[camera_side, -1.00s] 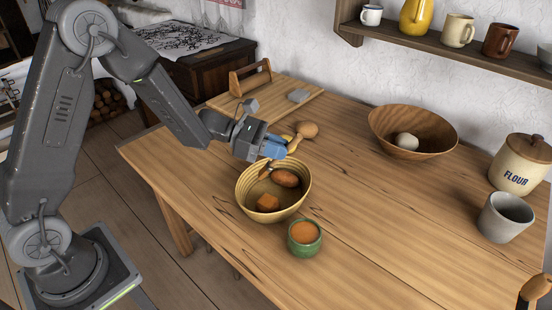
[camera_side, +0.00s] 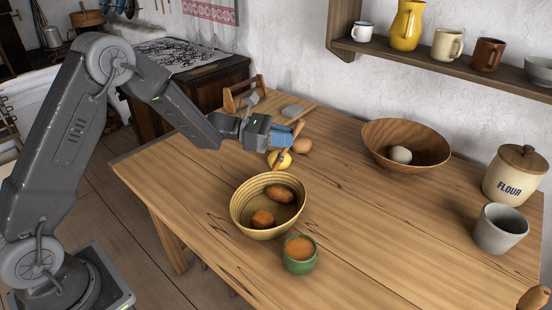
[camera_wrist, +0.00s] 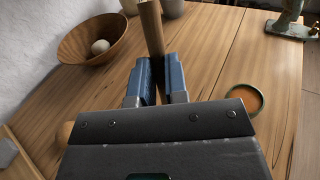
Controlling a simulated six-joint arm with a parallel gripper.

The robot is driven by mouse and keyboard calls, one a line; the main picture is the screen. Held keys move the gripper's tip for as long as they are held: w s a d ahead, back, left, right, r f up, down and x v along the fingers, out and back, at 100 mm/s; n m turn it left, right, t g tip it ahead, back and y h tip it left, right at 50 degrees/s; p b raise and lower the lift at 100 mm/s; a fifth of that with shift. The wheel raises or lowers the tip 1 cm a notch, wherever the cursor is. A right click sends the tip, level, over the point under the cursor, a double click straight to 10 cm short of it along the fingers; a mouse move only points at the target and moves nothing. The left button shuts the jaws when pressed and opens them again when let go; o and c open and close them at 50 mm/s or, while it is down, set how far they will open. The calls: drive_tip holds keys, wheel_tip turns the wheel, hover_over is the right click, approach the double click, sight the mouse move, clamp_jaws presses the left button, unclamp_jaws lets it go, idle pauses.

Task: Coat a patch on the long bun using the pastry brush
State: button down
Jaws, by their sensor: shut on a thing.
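The long bun (camera_side: 280,193) is brown and lies in a ribbed yellowish bowl (camera_side: 237,214). My gripper (camera_side: 286,137) is behind and above the bowl, with its blue fingers shut on the pastry brush (camera_side: 298,128). In the wrist view the brush's wooden handle (camera_wrist: 152,30) stands up between the fingers (camera_wrist: 160,85). In the side view the brush's lower end reaches down in front of a yellow round thing, apart from the bun. A green cup (camera_side: 300,266) with an orange-brown filling stands in front of the bowl; its filling shows in the wrist view (camera_wrist: 243,99).
An orange-brown block (camera_side: 262,218) shares the bowl with the bun. A wooden bowl (camera_side: 378,150), flour jar (camera_side: 515,180) and grey cup (camera_side: 499,232) stand right. The middle table is clear.

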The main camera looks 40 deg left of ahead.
drive_tip(key=shift+h, duration=0.4)
drive_tip(key=shift+w+a+f, duration=0.15)
drive_tip(key=shift+w+f, duration=0.2)
drive_tip(key=shift+f, duration=0.3)
drive_tip(key=shift+w+a+f, duration=0.2)
drive_tip(key=shift+w+f, duration=0.15)
drive_tip(key=shift+f, duration=0.3)
drive_tip(key=shift+w+a+f, duration=0.15)
drive_tip(key=shift+w+f, duration=0.2)
drive_tip(key=shift+f, duration=0.3)
